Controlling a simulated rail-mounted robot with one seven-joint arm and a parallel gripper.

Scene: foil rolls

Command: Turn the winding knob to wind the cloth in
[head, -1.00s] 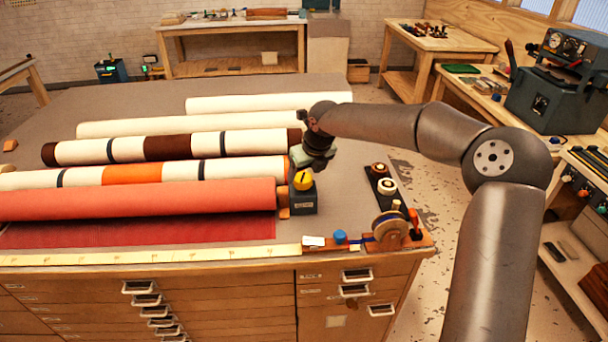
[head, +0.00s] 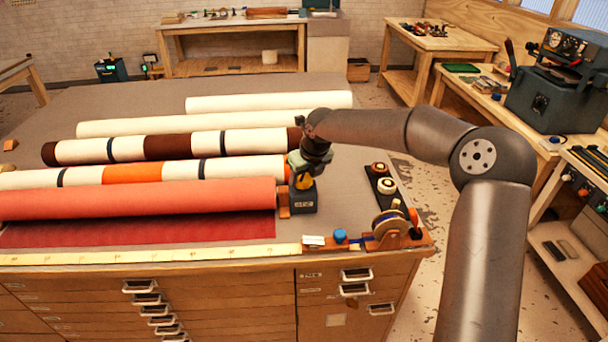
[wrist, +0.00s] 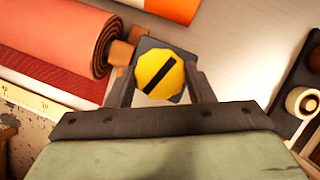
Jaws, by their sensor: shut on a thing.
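The winding knob (head: 304,182) is yellow and sits on top of a small dark box (head: 303,203) at the right end of the red roll (head: 140,198). In the wrist view the knob (wrist: 158,74) shows a black bar slanting across its face, lower left to upper right. My gripper (head: 304,178) points down over the box, and in the wrist view its fingers (wrist: 160,88) stand on either side of the knob, shut on it. The red cloth (head: 140,232) lies flat in front of the roll. In the head view my gripper partly hides the knob.
Striped and plain cream rolls (head: 215,145) lie behind the red roll. A dark tray with tape rolls (head: 386,186) stands to the right. A tape dispenser (head: 390,230) and a blue lid (head: 340,236) are near the front edge.

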